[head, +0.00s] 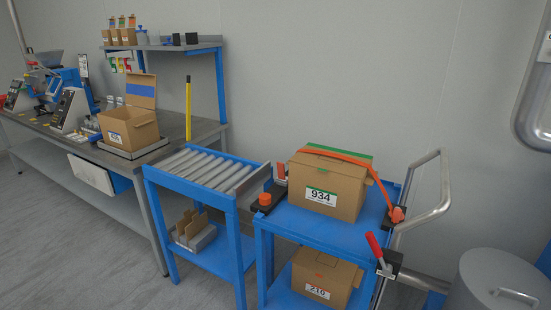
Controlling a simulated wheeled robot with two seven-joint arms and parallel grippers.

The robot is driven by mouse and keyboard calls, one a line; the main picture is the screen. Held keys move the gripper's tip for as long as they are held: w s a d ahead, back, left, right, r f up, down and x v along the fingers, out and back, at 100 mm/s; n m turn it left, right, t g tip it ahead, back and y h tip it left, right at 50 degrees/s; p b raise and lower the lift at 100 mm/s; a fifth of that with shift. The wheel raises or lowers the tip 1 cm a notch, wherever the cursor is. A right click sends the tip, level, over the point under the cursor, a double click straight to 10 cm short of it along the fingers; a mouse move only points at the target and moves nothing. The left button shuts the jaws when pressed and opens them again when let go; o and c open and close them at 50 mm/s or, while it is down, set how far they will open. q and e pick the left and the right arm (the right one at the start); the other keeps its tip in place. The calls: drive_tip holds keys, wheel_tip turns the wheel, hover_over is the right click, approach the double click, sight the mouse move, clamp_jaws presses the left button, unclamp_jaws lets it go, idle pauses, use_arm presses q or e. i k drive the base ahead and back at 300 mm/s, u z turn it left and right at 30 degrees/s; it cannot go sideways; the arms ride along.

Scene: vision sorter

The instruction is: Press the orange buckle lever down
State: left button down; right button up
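An orange strap (340,157) runs over the top of a closed cardboard box labelled 934 (348,192) on the blue cart (300,223). At its right end, near the cart's edge by the metal handle, is a small orange buckle piece (397,214). The buckle is small here, and I cannot tell whether its lever is up or down. An orange round knob (265,199) sits on a black bar at the cart's left edge. Neither of my grippers is in view.
A red-handled lever (375,245) on a black block stands below the buckle, beside the bent metal cart handle (444,185). A box labelled 210 (325,279) is on the lower shelf. A roller conveyor (205,170) adjoins at left; a grey drum (495,285) stands at right.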

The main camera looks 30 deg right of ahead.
sight(281, 177)
drive_tip(key=i, duration=1.5)
drive_tip(key=z, duration=2.4)
